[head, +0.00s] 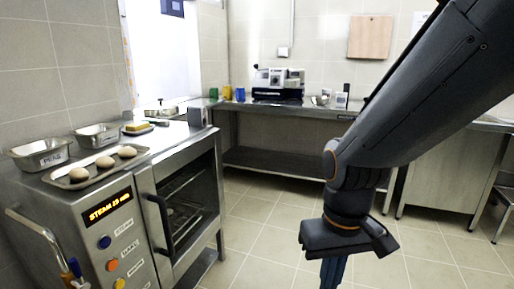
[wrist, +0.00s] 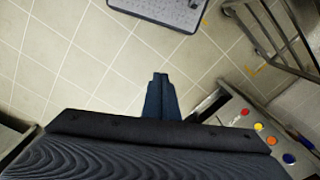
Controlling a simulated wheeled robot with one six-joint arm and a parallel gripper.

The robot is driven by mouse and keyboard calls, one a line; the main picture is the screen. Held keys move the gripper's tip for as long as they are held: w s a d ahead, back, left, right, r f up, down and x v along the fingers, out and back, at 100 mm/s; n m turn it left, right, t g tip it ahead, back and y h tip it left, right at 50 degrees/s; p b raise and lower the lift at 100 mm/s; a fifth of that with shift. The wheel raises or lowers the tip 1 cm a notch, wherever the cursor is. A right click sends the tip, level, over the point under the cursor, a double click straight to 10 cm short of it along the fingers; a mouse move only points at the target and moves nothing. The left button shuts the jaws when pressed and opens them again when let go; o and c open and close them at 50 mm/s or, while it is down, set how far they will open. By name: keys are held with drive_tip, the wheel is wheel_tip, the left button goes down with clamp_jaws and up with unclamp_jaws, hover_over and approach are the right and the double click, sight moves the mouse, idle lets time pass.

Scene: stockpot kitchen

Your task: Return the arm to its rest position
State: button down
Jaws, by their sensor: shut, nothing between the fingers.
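My arm comes in from the right edge in the head view and bends down at the middle right. My gripper (head: 333,272) hangs from it, pointing down, with its fingertips cut off by the bottom edge. In the wrist view my gripper (wrist: 160,80) shows its two dark blue fingers together, with nothing between them. Tiled floor lies below the fingers. The gripper is apart from the oven and the benches.
The steel oven (head: 115,228) stands at left with a lit display; its door is shut. On top are a tray (head: 134,158) of round buns and steel pans. A bench (head: 270,165) with a machine (head: 277,82) stands behind. The middle floor (head: 258,232) is clear.

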drive_tip(key=s+d+r+m+p, duration=0.1)
drive_tip(key=d+r+p, duration=0.4)
drive_tip(key=p, duration=0.4)
drive_tip(key=shift+d+r+m, duration=0.4)
drive_tip(key=shift+r, duration=0.45)
